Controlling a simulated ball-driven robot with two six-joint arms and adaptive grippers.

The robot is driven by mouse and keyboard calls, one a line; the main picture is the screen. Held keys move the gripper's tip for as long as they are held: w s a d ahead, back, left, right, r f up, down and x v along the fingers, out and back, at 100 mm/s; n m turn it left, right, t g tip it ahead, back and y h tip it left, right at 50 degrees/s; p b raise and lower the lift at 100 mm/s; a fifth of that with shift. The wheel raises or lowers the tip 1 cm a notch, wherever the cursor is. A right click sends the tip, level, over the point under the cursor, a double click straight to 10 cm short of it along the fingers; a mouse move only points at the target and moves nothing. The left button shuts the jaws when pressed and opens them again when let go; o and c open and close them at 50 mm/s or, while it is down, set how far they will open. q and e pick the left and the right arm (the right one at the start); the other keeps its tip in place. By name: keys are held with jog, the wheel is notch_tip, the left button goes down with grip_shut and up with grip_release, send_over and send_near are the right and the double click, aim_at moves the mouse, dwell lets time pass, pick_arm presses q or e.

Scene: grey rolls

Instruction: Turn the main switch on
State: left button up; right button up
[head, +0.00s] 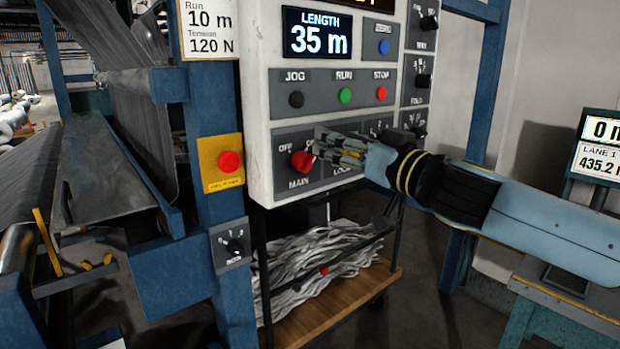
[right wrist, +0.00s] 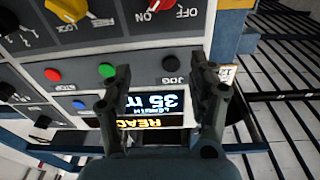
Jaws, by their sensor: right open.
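The main switch is a red rotary knob (head: 303,160) above the word MAIN on the lower left of the control panel (head: 258,150). OFF is printed at its upper left; the gripper hides what is right of it in the head view. In the right wrist view the knob (right wrist: 158,5) is upside down at the top edge, partly cut off, with ON and OFF beside it. I cannot tell which mark it points to. My right gripper (head: 335,148) is open in front of the panel, just right of the knob; its fingers (right wrist: 160,68) hold nothing. My left gripper is out of view.
Black JOG (head: 296,99), green RUN (head: 345,95) and red STOP (head: 381,92) buttons sit above. A yellow knob (right wrist: 68,8) adjoins the switch. A red button on a yellow plate (head: 229,161) is left. A cart with grey strips (head: 310,262) stands below.

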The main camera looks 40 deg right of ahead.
jog(key=n+g+y, duration=0.1)
jog(key=n, duration=0.1)
send_near(310, 166)
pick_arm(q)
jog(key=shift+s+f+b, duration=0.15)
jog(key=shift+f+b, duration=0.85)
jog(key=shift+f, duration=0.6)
pick_arm(e)
jog(key=shift+w+a+r, duration=0.1)
jog(key=shift+w+a, duration=0.1)
jog(key=shift+w, duration=2.4)
jog(key=shift+w+a, duration=0.2)
jog(key=shift+w, duration=2.4)
jog(key=shift+c, duration=0.3)
jog(key=c, duration=1.1)
jog(key=shift+r+m+p, duration=0.15)
jog(key=shift+m+p, duration=0.25)
jog(key=shift+p, duration=0.35)
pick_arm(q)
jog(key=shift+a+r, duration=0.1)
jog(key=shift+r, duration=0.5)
pick_arm(e)
jog(key=o, duration=1.2)
jog(key=shift+c, duration=0.2)
